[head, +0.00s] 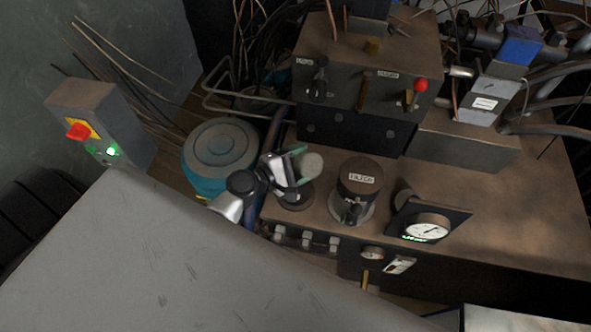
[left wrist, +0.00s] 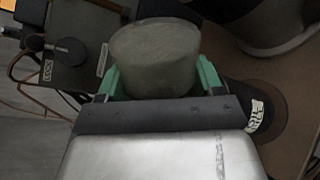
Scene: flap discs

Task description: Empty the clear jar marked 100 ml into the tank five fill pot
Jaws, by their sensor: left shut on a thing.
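My left gripper (head: 297,166) is shut on a cloudy, pale jar, whose round end (head: 312,165) faces up and to the right in the head view. In the left wrist view the jar (left wrist: 155,58) sits between the green fingers. It looks tilted; its 100 ml mark and contents cannot be made out. A dark round pot (head: 294,198) stands on the brown bench just below the gripper, partly hidden by it. I cannot read a tank five mark on it. My right gripper is not in view.
A dark cylinder labelled FILTER (head: 360,176) stands right of the gripper. A gauge panel (head: 428,226) is further right. A control box with a red knob (head: 420,84) stands behind. A blue-grey drum (head: 217,150) is at left. The brown bench (head: 500,215) is bare at right.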

